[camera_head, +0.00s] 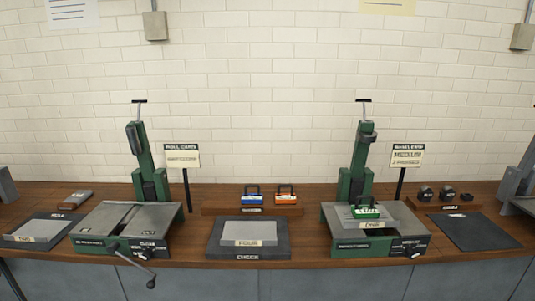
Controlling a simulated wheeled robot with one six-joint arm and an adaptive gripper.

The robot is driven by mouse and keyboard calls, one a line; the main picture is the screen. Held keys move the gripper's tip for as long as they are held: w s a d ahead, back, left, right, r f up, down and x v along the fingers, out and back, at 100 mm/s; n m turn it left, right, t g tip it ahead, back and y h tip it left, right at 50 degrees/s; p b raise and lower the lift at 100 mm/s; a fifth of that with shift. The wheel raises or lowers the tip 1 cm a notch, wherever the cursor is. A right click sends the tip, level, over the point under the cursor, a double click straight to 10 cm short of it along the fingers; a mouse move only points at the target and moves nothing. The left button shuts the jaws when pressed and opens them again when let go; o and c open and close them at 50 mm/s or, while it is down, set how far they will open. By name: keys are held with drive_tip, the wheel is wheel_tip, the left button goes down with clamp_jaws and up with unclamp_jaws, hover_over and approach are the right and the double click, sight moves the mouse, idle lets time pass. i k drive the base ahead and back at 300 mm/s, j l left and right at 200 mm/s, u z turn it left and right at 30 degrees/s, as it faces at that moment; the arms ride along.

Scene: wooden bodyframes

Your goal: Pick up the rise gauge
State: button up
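No label that I can read names the rise gauge, so I cannot tell which thing it is. A blue block (252,200) and an orange block (286,197), each with a dark handle, stand side by side on a low wooden stand (227,207) at the middle back of the bench. A similar green block (365,212) with a dark handle sits on a grey plate on the right machine (362,160). Several small dark pieces (446,193) stand on a small wooden stand at the right. My gripper is not in view.
The wooden bench (308,240) runs along a white brick wall. A left machine (141,160) has a crank (135,269) sticking out past the front edge. A grey plate marked FOUR (249,229) lies on a dark slab marked CHECK. A dark mat (472,231) lies at right.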

sight(358, 212)
drive_tip(key=i+l, duration=0.95)
drive_tip(key=l, duration=0.15)
